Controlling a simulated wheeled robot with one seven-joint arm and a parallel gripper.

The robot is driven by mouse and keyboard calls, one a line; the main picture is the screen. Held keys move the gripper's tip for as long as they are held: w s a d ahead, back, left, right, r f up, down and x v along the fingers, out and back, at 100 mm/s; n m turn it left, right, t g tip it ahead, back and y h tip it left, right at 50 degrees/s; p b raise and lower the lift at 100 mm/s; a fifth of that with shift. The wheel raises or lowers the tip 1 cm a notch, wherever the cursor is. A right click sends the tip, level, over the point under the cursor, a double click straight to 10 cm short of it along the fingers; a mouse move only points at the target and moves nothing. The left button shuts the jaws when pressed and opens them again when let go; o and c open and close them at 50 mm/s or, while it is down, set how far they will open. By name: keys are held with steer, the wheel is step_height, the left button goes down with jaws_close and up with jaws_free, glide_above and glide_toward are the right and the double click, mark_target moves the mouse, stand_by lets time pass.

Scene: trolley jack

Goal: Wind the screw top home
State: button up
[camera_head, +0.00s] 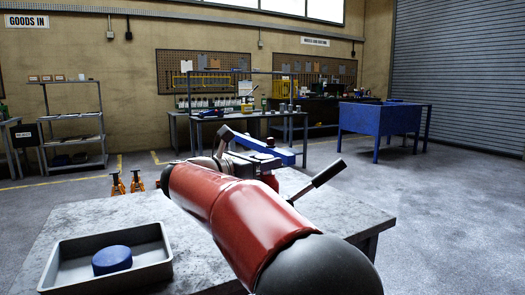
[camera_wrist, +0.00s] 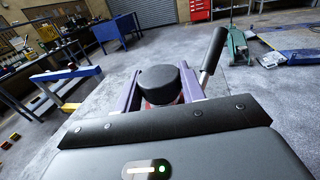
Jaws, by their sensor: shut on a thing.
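In the wrist view a dark round screw top (camera_wrist: 163,80) sits between the two purplish fingers of my gripper (camera_wrist: 160,88), which is shut on it. A little red shows beneath the top, apparently part of the jack; the thread is hidden, so I cannot tell how far the top is screwed down. A dark lever (camera_wrist: 212,55) rises just right of the fingers. In the head view the lever (camera_head: 322,177) slants up to the right above the table. My red arm hides most of the jack there.
A grey tray (camera_head: 60,286) holding a blue disc (camera_head: 113,260) stands on the grey table (camera_head: 85,222), front left. Orange stands (camera_head: 118,186) show beyond its far edge. A blue beam (camera_wrist: 65,75) lies left of the fingers.

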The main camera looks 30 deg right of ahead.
steer(key=shift+r+m+g, duration=0.15)
steer(key=shift+m+g, duration=0.65)
steer(key=shift+g, duration=0.4)
steer(key=o, duration=0.7)
steer(key=shift+s, duration=0.1)
steer(key=shift+o, duration=1.4)
steer(key=a, duration=0.7)
steer(key=shift+s+a, duration=0.35)
steer(key=shift+s, duration=0.1)
